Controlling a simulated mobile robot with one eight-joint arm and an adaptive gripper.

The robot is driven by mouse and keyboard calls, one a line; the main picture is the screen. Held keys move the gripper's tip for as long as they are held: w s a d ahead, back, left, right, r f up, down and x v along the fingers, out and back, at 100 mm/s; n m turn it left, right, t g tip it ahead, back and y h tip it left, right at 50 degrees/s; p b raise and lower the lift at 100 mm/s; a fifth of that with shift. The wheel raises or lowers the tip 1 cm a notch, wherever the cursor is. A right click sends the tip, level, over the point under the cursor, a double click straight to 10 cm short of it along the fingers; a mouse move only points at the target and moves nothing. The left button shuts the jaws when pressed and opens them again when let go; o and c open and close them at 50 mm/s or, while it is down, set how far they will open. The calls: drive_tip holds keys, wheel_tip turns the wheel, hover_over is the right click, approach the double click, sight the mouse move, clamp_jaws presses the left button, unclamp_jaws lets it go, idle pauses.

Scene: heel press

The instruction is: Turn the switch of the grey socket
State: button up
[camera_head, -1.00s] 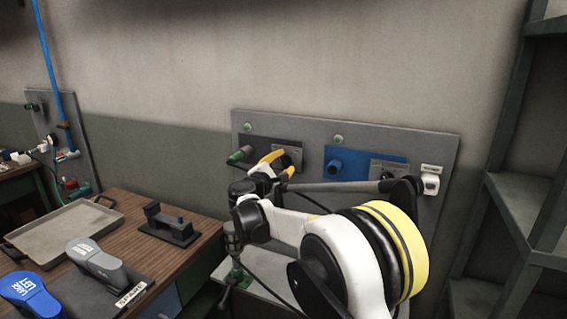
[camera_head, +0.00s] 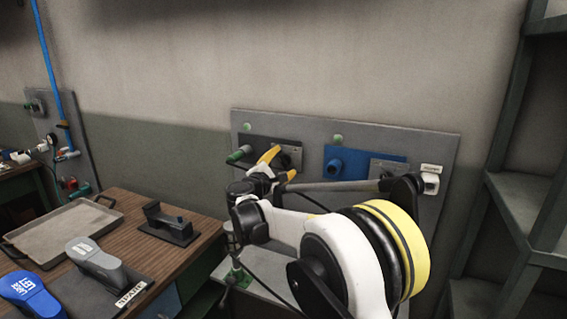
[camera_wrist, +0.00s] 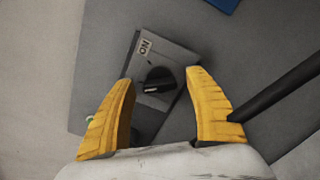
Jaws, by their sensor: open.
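The grey socket (camera_head: 259,149) is a dark grey plate on the wall board, with a green plug (camera_head: 239,154) at its left. Its switch is a round black knob (camera_wrist: 159,80) on a lighter grey plate (camera_wrist: 179,57) with a small printed label (camera_wrist: 145,47). In the head view, my gripper (camera_head: 280,164) is in front of this switch and partly hides it. In the wrist view, my yellow fingers (camera_wrist: 158,77) are open, one on each side of the knob, with visible gaps. I cannot tell how far the tips are from the plate.
A blue socket (camera_head: 337,166) with its own grey switch plate (camera_head: 388,169) is to the right on the board (camera_head: 300,126). A white box (camera_head: 430,184) is at the board's right edge. A wooden bench (camera_head: 140,232) with a tray (camera_head: 62,231) is at the left, shelving (camera_head: 525,205) at the right.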

drive_tip(key=v, duration=1.1)
drive_tip(key=shift+s, duration=0.3)
drive_tip(key=shift+r, duration=0.1)
drive_tip(key=s+d+f+m+g+b, duration=0.1)
drive_tip(key=s+d+m+g, duration=0.35)
drive_tip(key=d, duration=0.75)
drive_tip(key=s+d+f+m+g+b, duration=0.1)
drive_tip(key=s+d+m+g, duration=0.1)
drive_tip(key=s+d+m, duration=0.55)
drive_tip(key=s+d+f+m+g+y, duration=0.1)
drive_tip(key=s+d+f+m+y, duration=0.1)
drive_tip(key=s, duration=0.7)
drive_tip(key=s+d+f+m+g+y, duration=0.1)
drive_tip(key=s+d+f+m, duration=0.3)
drive_tip(key=s, duration=0.5)
drive_tip(key=s+d+f+m+g+y+b, duration=0.1)
drive_tip(key=s+d+f+m+y, duration=0.2)
drive_tip(key=s+f, duration=0.3)
drive_tip(key=s, duration=0.3)
drive_tip(key=shift+s+d, duration=0.25)
drive_tip(key=shift+d, duration=0.05)
